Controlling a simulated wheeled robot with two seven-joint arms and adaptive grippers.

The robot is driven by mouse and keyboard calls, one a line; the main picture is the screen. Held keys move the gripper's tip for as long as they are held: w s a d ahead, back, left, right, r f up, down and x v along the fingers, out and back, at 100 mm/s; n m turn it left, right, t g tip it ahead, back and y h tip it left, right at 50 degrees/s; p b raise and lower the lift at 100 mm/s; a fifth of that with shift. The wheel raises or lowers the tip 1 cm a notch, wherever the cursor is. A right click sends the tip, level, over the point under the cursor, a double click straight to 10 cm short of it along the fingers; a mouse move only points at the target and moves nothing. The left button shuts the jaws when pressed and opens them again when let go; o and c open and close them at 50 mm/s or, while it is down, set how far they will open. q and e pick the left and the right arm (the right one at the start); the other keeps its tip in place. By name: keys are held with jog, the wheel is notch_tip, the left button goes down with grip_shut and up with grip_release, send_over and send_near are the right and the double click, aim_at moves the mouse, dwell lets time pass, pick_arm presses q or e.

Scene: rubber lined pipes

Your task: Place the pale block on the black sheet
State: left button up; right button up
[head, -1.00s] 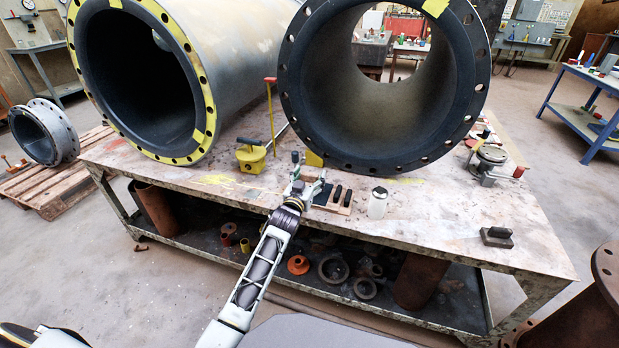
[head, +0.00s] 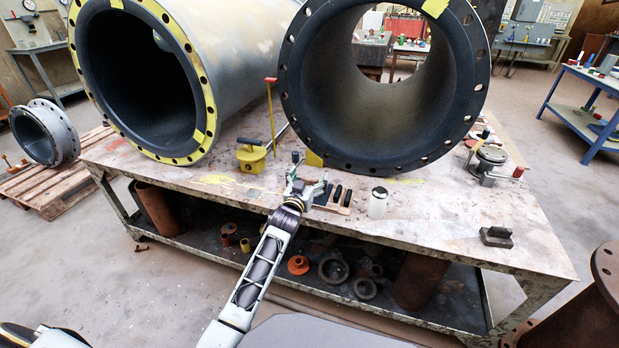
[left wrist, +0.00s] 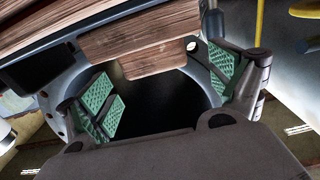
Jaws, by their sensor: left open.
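My left gripper (head: 308,188) is at the front edge of the workbench, over the left end of a small wooden board (head: 334,206). In the left wrist view the gripper (left wrist: 165,82) is open, its green pads apart. A wood-coloured block (left wrist: 140,48), apparently the pale block, shows against the board between the fingers, nearer the right finger. I see no grip on it. In the head view the gripper hides it. A dark flat piece (head: 324,194), perhaps the black sheet, lies just right of the gripper; I cannot be sure. My right gripper is not in view.
Slim black pieces (head: 342,195) stand on the board, with a white bottle (head: 377,203) to the right. Two large lined pipes (head: 385,90) stand behind. The bench's front right is mostly clear, with a dark metal block (head: 496,237).

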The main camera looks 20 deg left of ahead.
pick_arm(q)
jog(key=shift+f, duration=0.3)
jog(key=shift+s+r, duration=0.1)
jog(key=shift+s, duration=0.05)
jog(key=shift+s+r+p, duration=0.25)
jog(key=shift+s+p, duration=0.2)
jog(key=shift+s, duration=1.15)
jog(key=shift+s+p, duration=0.3)
jog(key=shift+s, duration=0.1)
jog(key=shift+s+r, duration=0.1)
jog(key=shift+s, duration=0.2)
jog(key=shift+s+a+p, duration=0.1)
jog(key=shift+s+p, duration=0.25)
jog(key=shift+s, duration=0.75)
jog(key=shift+s+p, duration=0.3)
jog(key=shift+s, duration=1.1)
jog(key=shift+s+a, duration=0.1)
jog(key=shift+s, duration=0.85)
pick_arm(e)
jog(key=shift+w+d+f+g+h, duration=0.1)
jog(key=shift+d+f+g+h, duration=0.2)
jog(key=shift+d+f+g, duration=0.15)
